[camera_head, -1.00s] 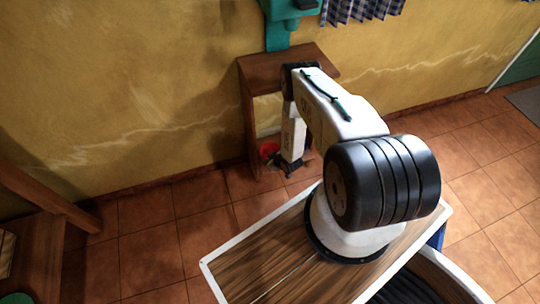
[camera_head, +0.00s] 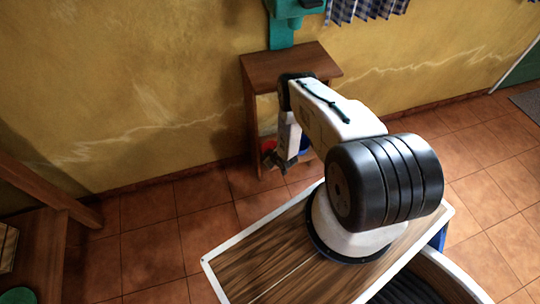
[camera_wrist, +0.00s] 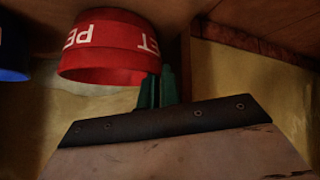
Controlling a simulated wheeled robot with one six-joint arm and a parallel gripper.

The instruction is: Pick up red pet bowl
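The red pet bowl (camera_wrist: 108,50) fills the upper left of the wrist view, with upside-down white "PET" lettering. In the head view only a small red part of it (camera_head: 267,146) shows inside the wooden stand, left of my gripper. My gripper (camera_head: 283,165) is at the stand's open front. In the wrist view its green fingertips (camera_wrist: 160,88) are close together at the bowl's lower right edge, overlapping it in the picture. I cannot tell whether they touch or pinch the rim. The dark finger mount hides what is below.
The wooden stand (camera_head: 290,62) is against the yellow wall, its top above my gripper. A blue object (camera_wrist: 12,48) is left of the bowl in the wrist view. A wooden table (camera_head: 37,245) is at the left. Tiled floor (camera_head: 150,235) between is clear.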

